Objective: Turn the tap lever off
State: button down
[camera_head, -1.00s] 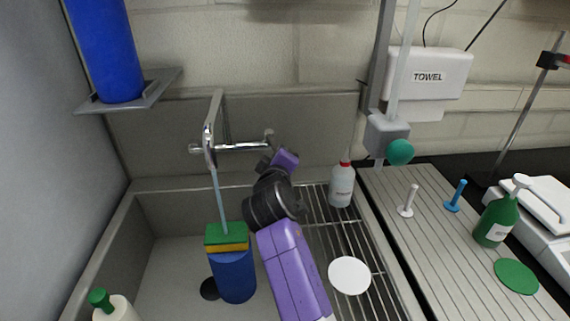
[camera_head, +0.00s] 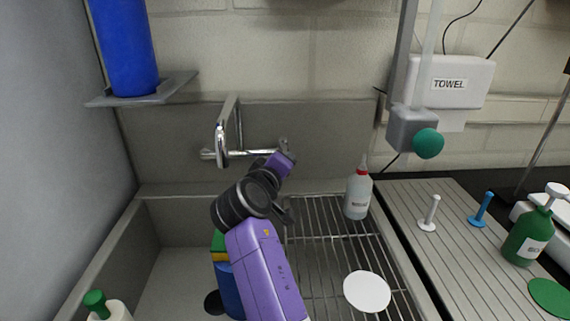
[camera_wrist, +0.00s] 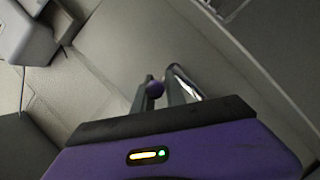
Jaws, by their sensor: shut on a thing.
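The chrome tap (camera_head: 222,145) is fixed to the wall above the sink, with its bar running right to the tap lever (camera_head: 284,143). My gripper (camera_head: 281,163) is at that right end, and its fingers are largely hidden in the head view. In the wrist view my gripper (camera_wrist: 161,84) has its two fingers close together around a small rounded, purple-tinted end (camera_wrist: 155,89), which I take as the lever. A shiny chrome part (camera_wrist: 187,82) shows beside the right finger. No water stream shows below the spout in the head view.
A white bottle with a red collar (camera_head: 358,192) and a white disc (camera_head: 367,291) are on the drying rack (camera_head: 330,235). A blue cylinder (camera_head: 126,45) stands on the left shelf.

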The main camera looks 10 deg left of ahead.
jog(key=c, duration=1.4)
grip_release()
jog(key=shift+o, duration=0.2)
jog(key=shift+s, duration=0.1)
jog(key=v, duration=0.7)
jog(key=shift+s, duration=0.35)
jog(key=shift+a, duration=0.1)
